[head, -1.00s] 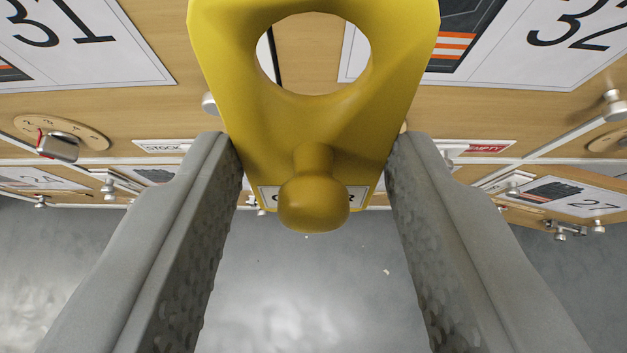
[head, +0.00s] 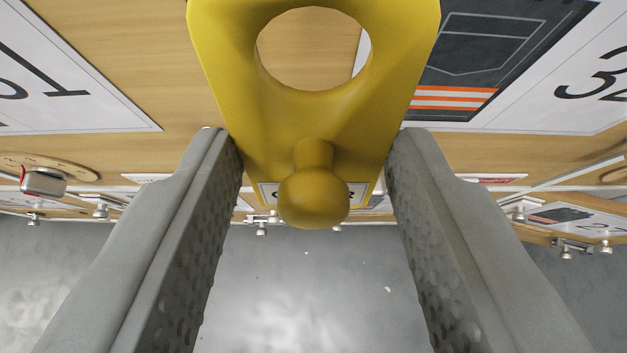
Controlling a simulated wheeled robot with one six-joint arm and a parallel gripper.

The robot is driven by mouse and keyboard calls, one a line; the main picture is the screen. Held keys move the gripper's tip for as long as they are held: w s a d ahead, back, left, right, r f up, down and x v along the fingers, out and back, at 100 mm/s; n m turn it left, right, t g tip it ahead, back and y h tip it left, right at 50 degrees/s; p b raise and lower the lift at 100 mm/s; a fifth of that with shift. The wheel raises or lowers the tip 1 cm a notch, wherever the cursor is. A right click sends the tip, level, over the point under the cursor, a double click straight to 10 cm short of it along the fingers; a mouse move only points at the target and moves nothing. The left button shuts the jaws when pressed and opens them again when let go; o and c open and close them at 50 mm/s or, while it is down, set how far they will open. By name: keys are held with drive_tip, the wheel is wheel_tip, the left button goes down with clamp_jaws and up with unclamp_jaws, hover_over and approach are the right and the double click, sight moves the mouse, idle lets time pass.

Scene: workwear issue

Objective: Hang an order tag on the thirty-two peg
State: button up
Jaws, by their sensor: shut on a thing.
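A yellow order tag (head: 225,60) with a large round hole and a round knob (head: 313,198) fills the top middle of the head view. My gripper (head: 313,165) is shut on the tag, one grey finger at each side of it. The label on the tag is mostly hidden behind the knob. The thirty-two sign (head: 560,85) is at the upper right, cut off by the picture edge. The thirty-two peg cannot be made out; the tag hides part of the wooden front behind it.
The thirty-one sign (head: 60,75) is at the upper left, with a round dial (head: 45,180) below it in the picture. More fronts with metal pegs and a numbered sign (head: 580,218) lie at the right. Grey floor (head: 305,300) is clear.

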sight(313, 127)
drive_tip(key=shift+w, duration=1.3)
drive_tip(key=shift+w+f, duration=0.45)
drive_tip(key=shift+w, duration=0.1)
drive_tip(key=o, duration=1)
drive_tip(key=shift+o, duration=0.2)
drive_tip(key=v, duration=1.7)
